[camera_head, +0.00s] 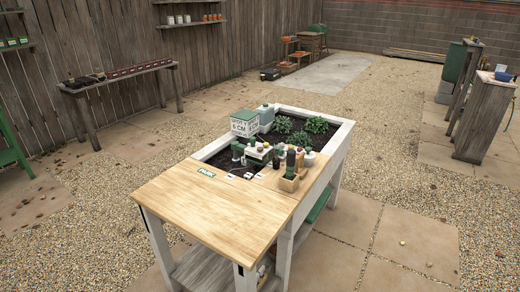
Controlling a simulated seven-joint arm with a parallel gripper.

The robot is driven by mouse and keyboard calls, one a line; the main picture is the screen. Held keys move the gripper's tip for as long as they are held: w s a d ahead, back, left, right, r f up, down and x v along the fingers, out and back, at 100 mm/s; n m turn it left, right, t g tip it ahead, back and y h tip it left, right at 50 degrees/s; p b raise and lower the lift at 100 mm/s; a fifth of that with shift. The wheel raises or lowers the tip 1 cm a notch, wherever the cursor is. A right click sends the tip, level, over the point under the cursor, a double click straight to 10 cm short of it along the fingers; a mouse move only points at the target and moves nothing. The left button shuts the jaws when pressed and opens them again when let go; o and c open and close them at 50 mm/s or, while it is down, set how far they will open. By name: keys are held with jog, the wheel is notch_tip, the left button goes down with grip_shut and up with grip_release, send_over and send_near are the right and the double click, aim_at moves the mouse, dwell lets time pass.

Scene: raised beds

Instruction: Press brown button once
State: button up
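I cannot make out a brown button for certain; the items on the bed are too small to tell apart. A small pale block with dark and light knobs on top (258,153) stands near the middle of the planter table, and its colours are unclear. Small flat pieces lie on the board just in front of it. My gripper is not in view.
The raised planter table has a bare wooden board (215,210) at its near end. A white lettered box (244,124), bottles (291,160), a small wooden box (289,183) and green plants (316,125) crowd behind it. Gravel and paving surround it.

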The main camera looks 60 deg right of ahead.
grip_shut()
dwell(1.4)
